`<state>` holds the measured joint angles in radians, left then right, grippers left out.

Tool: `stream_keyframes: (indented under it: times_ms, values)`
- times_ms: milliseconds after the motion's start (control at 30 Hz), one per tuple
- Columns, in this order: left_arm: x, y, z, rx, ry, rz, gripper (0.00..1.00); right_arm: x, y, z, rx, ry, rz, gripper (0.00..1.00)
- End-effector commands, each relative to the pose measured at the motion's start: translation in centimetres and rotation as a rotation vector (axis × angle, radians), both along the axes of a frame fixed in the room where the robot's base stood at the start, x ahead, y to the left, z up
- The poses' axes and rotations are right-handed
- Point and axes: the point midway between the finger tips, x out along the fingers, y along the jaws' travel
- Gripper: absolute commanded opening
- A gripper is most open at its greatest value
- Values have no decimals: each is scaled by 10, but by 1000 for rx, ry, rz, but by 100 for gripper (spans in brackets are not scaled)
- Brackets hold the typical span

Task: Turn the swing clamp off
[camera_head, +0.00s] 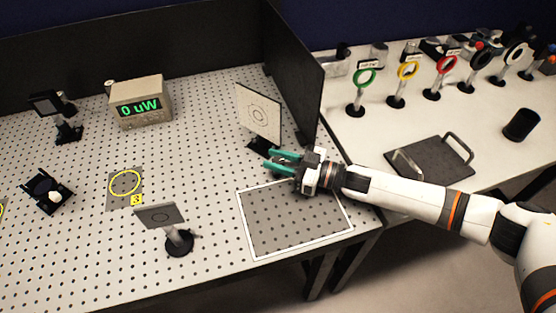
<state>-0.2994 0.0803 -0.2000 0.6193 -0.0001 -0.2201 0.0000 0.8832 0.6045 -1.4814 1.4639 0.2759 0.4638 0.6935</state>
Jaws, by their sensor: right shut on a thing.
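My right gripper (269,160) reaches in from the right with teal fingers, low over the perforated table. It is shut on a small dark part, which I take for the swing clamp; the fingers and the small scale hide its shape and angle. The fingers are just in front of the black foot (257,145) of an upright white target card (258,114) with printed rings. My left gripper is not in view.
A small target on a post (178,240) stands front left. A meter (139,105) reads 0 uW. A black wall (292,60) stands behind the card. The side bench holds several ring mounts and a handled tray (432,158).

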Motion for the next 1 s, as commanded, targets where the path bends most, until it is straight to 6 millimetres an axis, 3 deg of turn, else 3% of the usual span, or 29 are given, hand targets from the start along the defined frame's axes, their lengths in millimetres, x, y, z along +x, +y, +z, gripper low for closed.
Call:
stream_keyframes:
  times_ms: [67,467,1000]
  values:
    - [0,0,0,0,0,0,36,1,0,1,1,-1,-1,37]
    - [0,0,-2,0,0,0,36,-2,-9,-1,-1,-1,-3,37]
    - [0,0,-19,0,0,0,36,-34,-103,-1,0,-1,-3,37]
